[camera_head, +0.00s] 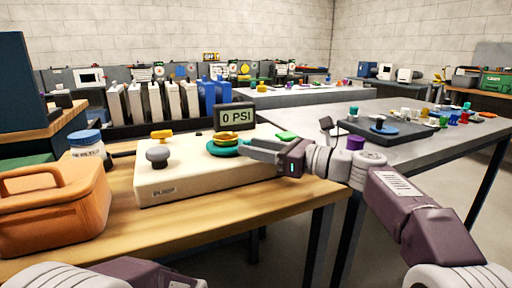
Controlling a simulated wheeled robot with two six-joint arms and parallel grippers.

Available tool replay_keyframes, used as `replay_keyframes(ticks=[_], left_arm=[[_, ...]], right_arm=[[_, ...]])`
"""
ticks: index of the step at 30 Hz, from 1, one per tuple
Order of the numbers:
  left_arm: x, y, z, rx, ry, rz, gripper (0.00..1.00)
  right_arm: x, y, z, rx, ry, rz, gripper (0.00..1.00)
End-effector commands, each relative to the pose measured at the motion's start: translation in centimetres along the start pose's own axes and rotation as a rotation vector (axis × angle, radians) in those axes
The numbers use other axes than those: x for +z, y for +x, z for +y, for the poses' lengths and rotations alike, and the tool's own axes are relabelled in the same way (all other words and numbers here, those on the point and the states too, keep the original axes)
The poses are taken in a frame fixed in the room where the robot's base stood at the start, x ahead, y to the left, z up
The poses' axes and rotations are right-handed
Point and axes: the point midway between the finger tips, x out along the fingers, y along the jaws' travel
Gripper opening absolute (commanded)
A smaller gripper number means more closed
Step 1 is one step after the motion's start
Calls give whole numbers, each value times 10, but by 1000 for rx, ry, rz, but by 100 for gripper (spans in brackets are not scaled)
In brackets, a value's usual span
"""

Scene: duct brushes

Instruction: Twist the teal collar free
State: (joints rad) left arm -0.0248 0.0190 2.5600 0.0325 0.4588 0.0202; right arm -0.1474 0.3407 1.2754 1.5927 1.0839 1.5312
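The collar's right side is partly hidden by the fingers. My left gripper is out of view; only parts of my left arm show at the bottom edge.
An orange case (52,211) and a blue-lidded jar (88,143) stand left. The wooden table's front (200,225) is clear.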

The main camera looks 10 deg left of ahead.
Motion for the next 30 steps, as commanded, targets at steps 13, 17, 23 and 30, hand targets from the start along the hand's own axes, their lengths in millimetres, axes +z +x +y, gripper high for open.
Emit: replay_keyframes(ticks=[13,17,23,30], left_arm=[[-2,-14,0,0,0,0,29],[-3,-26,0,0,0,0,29],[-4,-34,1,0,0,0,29],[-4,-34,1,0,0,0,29]], right_arm=[[6,-31,-1,-7,1,-1,40],[6,-61,-1,-6,1,0,40],[2,-88,-1,-3,0,0,40],[0,-91,0,0,-1,-1,40]])
